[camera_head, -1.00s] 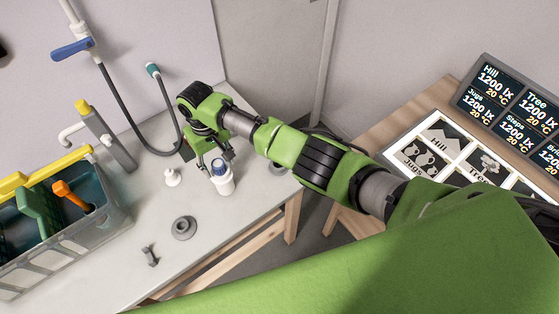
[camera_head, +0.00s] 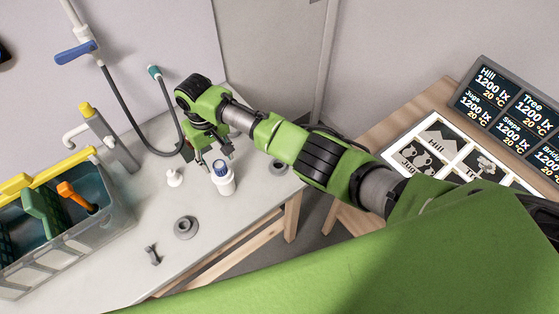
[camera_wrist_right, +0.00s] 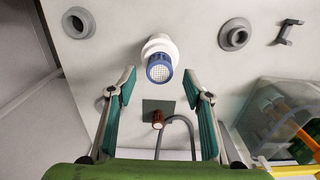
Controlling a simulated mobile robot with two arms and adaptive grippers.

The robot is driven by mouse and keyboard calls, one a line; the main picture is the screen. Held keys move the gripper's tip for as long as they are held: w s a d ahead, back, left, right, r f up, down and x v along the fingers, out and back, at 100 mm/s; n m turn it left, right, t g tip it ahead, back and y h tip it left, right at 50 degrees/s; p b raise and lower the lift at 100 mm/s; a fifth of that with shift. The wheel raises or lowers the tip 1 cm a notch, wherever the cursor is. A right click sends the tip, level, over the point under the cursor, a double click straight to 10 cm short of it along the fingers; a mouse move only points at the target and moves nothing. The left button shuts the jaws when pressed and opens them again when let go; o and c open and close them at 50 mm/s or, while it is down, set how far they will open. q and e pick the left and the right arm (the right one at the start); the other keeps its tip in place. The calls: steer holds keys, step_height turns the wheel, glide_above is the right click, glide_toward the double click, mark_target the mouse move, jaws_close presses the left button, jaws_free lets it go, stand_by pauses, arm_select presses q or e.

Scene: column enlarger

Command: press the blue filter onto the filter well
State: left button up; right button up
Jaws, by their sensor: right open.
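The blue filter (camera_head: 221,168) sits on top of a white cylindrical body (camera_head: 226,186), which stands upright on the grey bench and seems to be the filter well. In the right wrist view the blue filter (camera_wrist_right: 159,70) shows a pale mesh face, with the white body (camera_wrist_right: 158,44) behind it. I cannot tell how far down it is pressed. My right gripper (camera_head: 213,156) is open and empty, just behind and above the filter. In its wrist view the fingers (camera_wrist_right: 160,86) are spread wide, one to each side, apart from it. My left gripper is not in view.
A grey ring (camera_head: 186,228), a small grey bracket (camera_head: 152,254), a white peg (camera_head: 175,177) and another grey disc (camera_head: 278,168) are on the bench. A crate (camera_head: 112,234) of tools, a tap (camera_head: 107,135) and a hose (camera_head: 128,128) stand left.

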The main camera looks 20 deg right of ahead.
steer(key=shift+r, duration=2.4)
